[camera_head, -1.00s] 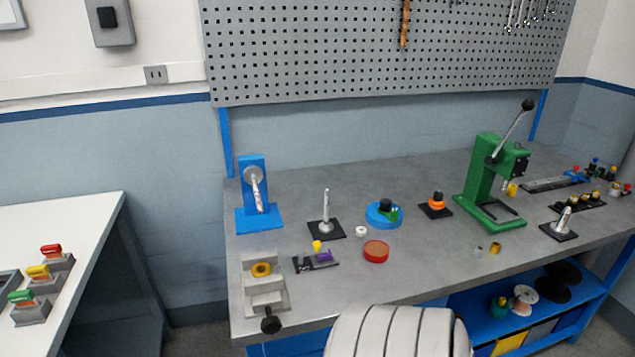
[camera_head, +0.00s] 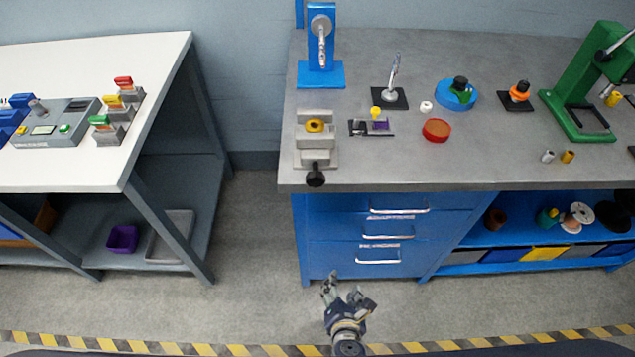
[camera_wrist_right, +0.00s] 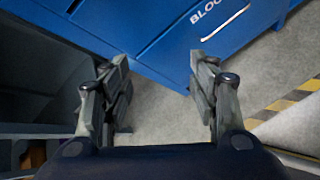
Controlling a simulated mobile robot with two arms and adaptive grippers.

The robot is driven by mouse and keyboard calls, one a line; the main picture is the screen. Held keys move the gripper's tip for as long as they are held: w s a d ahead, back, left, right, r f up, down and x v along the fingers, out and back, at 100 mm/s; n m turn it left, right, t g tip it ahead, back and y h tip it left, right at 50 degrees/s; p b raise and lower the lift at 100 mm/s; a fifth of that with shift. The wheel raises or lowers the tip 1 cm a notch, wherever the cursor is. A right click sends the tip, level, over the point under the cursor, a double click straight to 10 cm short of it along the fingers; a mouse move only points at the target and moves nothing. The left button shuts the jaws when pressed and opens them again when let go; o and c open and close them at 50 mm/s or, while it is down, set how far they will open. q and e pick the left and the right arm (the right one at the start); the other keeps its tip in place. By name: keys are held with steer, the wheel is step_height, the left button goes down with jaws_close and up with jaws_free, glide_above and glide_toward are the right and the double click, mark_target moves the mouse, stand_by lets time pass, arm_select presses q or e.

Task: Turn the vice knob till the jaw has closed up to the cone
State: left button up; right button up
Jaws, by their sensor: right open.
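The grey vice (camera_head: 318,157) stands at the front left corner of the grey workbench in the head view. Its black knob (camera_head: 315,179) sticks out over the bench's front edge. A yellow round piece, seemingly the cone (camera_head: 314,126), sits between the vice's blocks; the gap to the jaw is too small to judge. My right gripper (camera_head: 348,291) is low in front of the blue drawers, well below and apart from the knob. In the right wrist view its fingers (camera_wrist_right: 160,64) are spread with nothing between them. My left gripper is not in view.
Blue drawers with handles (camera_head: 378,262) are under the workbench (camera_head: 420,172). A blue stand (camera_head: 321,75) is behind the vice, a black plate with small parts (camera_head: 358,128) to its right. A white-topped table (camera_head: 100,170) stands left, across a floor gap (camera_head: 245,215).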

steer(key=w+a+r+n+t, duration=0.2)
steer(key=r, duration=0.5)
steer(key=w+a+r+n+t, duration=0.2)
steer(key=r+n, duration=0.1)
steer(key=r, duration=0.5)
steer(key=n+t, duration=0.3)
glide_toward(315, 183)
steer(key=s, duration=0.2)
steer(key=shift+y, duration=0.3)
steer(key=w+p, duration=0.1)
steer(key=w, duration=0.3)
steer(key=w+p, duration=0.1)
steer(key=w, duration=0.4)
steer(key=shift+w+d+f+p, duration=0.1)
steer(key=shift+w+d+p, duration=0.1)
steer(key=shift+w+p, duration=0.15)
steer(key=shift+w+f, duration=0.1)
steer(key=shift+w, duration=0.35)
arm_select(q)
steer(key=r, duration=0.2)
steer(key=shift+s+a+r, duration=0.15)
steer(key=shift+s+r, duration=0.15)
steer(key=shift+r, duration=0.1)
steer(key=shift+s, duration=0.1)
arm_select(e)
steer(key=c, duration=1.1)
